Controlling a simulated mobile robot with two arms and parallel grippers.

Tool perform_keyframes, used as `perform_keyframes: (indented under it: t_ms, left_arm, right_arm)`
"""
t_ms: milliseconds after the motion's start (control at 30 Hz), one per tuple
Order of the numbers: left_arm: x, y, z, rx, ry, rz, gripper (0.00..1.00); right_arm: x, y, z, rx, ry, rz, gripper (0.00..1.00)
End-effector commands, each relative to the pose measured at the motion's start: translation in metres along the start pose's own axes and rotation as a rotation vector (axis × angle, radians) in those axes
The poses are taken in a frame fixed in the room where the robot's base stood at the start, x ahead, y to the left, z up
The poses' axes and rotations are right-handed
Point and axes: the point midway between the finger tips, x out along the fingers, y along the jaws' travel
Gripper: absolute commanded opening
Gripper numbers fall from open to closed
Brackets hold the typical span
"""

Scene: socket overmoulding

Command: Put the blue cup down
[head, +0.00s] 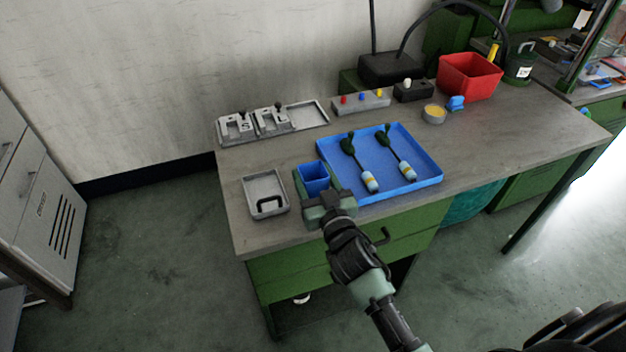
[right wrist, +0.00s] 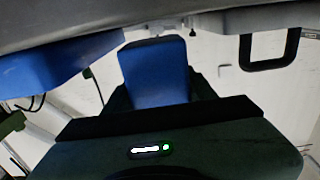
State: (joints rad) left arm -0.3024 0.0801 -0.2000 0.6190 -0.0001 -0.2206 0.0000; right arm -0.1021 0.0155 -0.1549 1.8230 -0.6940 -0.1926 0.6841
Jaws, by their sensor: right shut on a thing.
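The blue cup (head: 314,179) is a square, open-topped cup near the front of the grey workbench, between a blue tray and a small grey tray. My right gripper (head: 315,190) is shut on the cup, with a finger along each side. In the right wrist view the cup (right wrist: 158,72) stands between the two dark fingers. The cup looks upright. I cannot tell whether its base touches the bench. My left gripper is not in view.
The blue tray (head: 419,183) holds two green tools with pale blue handles. The grey tray (head: 272,186) has a black handle. Fixtures (head: 250,123), a button box (head: 362,101) and a red bin (head: 470,76) stand farther back. The bench (head: 268,157) is bare behind the grey tray.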

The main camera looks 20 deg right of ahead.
Motion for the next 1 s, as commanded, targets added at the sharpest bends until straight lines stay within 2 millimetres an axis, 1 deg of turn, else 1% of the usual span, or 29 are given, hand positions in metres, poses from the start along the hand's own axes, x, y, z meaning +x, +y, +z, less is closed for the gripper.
perform_keyframes:
  t_ms: [33, 167, 400, 500, 600, 700, 833, 933, 1000]
  left_arm:
    - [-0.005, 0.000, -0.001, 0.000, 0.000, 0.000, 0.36]
    - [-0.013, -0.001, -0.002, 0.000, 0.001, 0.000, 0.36]
    - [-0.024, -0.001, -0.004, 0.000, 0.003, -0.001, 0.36]
    - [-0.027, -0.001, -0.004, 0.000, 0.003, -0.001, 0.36]
    - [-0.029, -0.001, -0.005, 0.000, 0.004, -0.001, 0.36]
    - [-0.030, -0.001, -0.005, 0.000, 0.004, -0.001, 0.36]
    - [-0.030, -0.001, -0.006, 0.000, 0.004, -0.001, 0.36]
    - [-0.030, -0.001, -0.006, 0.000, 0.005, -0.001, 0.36]
    - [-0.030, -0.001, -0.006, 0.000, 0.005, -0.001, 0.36]
  right_arm:
    - [0.000, 0.000, -0.013, -0.003, 0.005, -0.002, 0.11]
    - [0.000, 0.000, -0.045, -0.004, 0.007, -0.002, 0.11]
    - [0.000, 0.000, -0.115, -0.001, 0.008, -0.002, 0.11]
    - [0.000, 0.000, -0.139, 0.000, 0.006, -0.002, 0.11]
    - [0.000, 0.000, -0.158, 0.000, 0.005, -0.002, 0.11]
    - [0.000, 0.000, -0.171, 0.000, 0.004, -0.001, 0.11]
    - [0.000, 0.000, -0.180, 0.001, 0.001, -0.001, 0.11]
    - [-0.003, 0.000, -0.179, 0.002, -0.002, -0.001, 0.11]
    - [-0.010, 0.000, -0.173, 0.005, -0.003, -0.001, 0.11]
